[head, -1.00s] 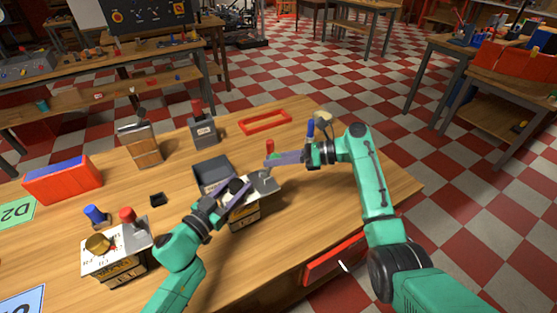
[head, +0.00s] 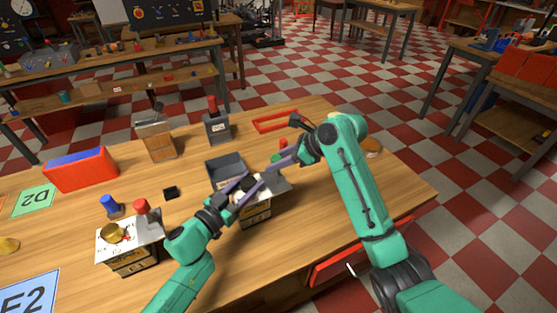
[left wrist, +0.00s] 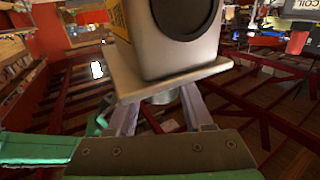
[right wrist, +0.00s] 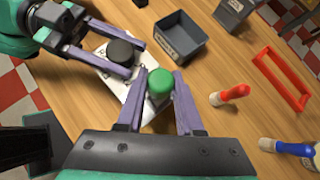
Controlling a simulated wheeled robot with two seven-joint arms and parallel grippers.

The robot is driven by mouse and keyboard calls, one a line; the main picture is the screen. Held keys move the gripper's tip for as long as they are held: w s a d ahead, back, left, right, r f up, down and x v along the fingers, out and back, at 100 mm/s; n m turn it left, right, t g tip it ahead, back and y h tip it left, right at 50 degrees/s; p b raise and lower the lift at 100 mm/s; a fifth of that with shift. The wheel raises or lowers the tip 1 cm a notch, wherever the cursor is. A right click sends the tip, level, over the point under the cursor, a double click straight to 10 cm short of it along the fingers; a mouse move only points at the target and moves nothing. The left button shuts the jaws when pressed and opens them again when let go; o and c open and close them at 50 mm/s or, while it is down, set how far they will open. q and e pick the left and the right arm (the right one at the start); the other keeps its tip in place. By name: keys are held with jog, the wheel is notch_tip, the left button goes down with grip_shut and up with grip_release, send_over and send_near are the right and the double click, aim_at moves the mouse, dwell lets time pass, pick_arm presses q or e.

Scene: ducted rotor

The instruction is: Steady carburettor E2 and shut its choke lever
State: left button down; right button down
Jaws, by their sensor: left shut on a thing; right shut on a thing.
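The carburettor (head: 256,214), a pale box with a yellow-brown label, stands upright on the bench; I cannot read its marking in the head view. My left gripper (head: 245,188) is shut on the black round knob (right wrist: 121,52) on its top plate. The lever's angle is hard to tell.
A grey open bin (right wrist: 168,42) stands just behind the carburettor. A red-capped tube (right wrist: 232,94) and a red frame (head: 276,121) lie further off. A second box with a gold knob (head: 113,233) stands left. Blue E2 card (head: 28,296) lies front left.

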pick_arm(q)
jog(key=shift+d, duration=0.1)
pick_arm(e)
jog(key=shift+s+f, duration=0.1)
jog(key=shift+f, duration=0.05)
jog(key=c, duration=0.5)
grip_release()
jog(key=shift+c, duration=0.2)
jog(key=v, duration=1.2)
jog(key=shift+a, duration=0.1)
